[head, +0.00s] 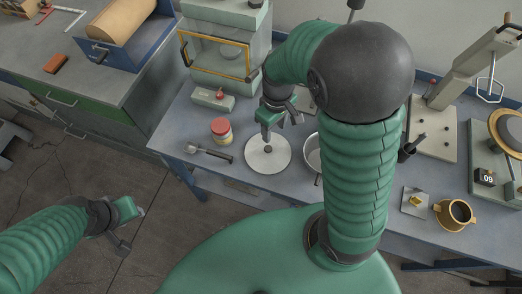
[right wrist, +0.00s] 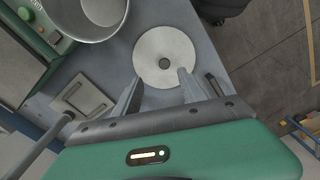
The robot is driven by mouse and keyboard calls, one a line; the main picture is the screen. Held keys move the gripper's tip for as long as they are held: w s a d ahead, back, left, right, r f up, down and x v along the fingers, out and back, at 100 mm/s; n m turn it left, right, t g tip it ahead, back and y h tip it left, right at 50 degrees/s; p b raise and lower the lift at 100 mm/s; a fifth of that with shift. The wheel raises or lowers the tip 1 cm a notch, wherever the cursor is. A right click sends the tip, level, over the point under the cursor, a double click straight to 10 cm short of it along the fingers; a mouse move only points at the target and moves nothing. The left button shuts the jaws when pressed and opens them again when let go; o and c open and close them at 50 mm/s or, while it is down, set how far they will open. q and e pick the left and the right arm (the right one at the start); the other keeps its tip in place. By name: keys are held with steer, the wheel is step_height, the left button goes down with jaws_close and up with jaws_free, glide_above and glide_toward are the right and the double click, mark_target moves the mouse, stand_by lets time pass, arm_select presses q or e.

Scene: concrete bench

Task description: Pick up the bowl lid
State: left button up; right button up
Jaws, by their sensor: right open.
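The bowl lid (head: 255,162) is a pale round disc with a small dark knob at its centre, lying flat on the bench. In the right wrist view the lid (right wrist: 148,52) lies just beyond the fingertips. My right gripper (head: 267,137) is over the lid's far part, close to the knob. It also shows in the right wrist view (right wrist: 159,88), open and empty, with its fingers spread. The metal bowl (head: 312,153) stands right of the lid, partly hidden by my right arm; it also shows in the right wrist view (right wrist: 92,28). My left gripper (head: 122,238) is low at the left, away from the bench.
A yellow mug (head: 455,214) and a small plate (head: 415,202) stand at the right. The blue bench's (head: 175,138) front edge is near the lid.

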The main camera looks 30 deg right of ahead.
glide_above(267, 148)
steer(key=d, duration=0.1)
steer(key=f, duration=0.6)
steer(key=shift+s+d+f+b, duration=0.1)
steer(key=shift+s+f+b, duration=0.1)
steer(key=shift+b, duration=0.2)
steer(key=shift+w+a+f, duration=0.1)
steer(key=shift+a+f, duration=0.1)
steer(key=shift+f, duration=0.1)
steer(key=f, duration=0.4)
steer(key=shift+a+f, duration=0.3)
steer(key=shift+a, duration=0.05)
steer(key=shift+w+d+f, duration=0.1)
steer(key=shift+d+f, duration=0.1)
steer(key=shift+d, duration=0.1)
steer(key=c, duration=0.4)
steer(key=shift+a+r, duration=0.15)
steer(key=shift+a, duration=0.05)
steer(key=c, duration=0.4)
arm_select(q)
steer(key=shift+w+a+f, duration=0.15)
steer(key=shift+f, duration=0.35)
steer(key=shift+w+a+f, duration=0.1)
steer(key=shift+f, duration=0.35)
arm_select(e)
steer(key=shift+a, duration=0.1)
jaws_close()
